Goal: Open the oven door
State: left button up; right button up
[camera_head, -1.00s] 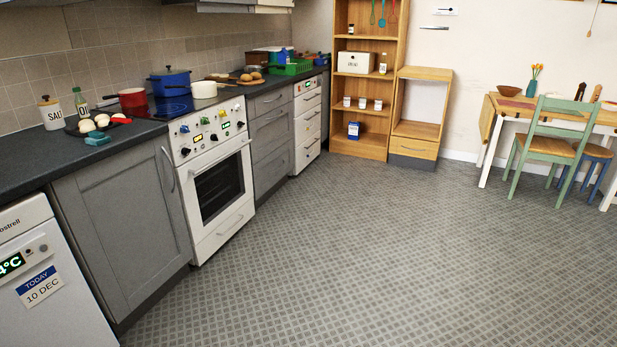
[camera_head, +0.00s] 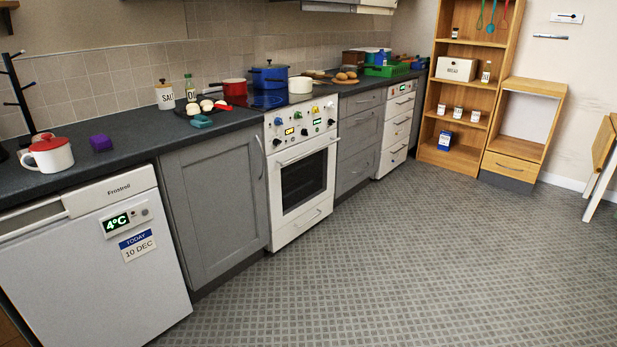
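The white oven (camera_head: 302,215) stands in the counter row near the middle of the head view. Its door (camera_head: 304,183) has a dark window and is shut. A light bar handle (camera_head: 306,150) runs along the top of the door, below the control panel (camera_head: 303,122) with its knobs and small lit displays. A white drawer front with its own handle is under the door. Neither of my grippers shows in the view.
A grey cupboard (camera_head: 213,205) and a white fridge (camera_head: 98,262) stand left of the oven, grey drawers (camera_head: 358,145) right of it. Pots and a salt jar (camera_head: 165,96) are on the counter. The tiled floor (camera_head: 400,260) before the oven is clear.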

aim_at(326, 141)
jog(key=z, duration=0.6)
jog(key=i, duration=1.5)
jog(key=z, duration=0.25)
jog(key=i, duration=1.8)
jog(key=u, duration=1.65)
jog(key=i, duration=0.85)
jog(key=u, duration=0.75)
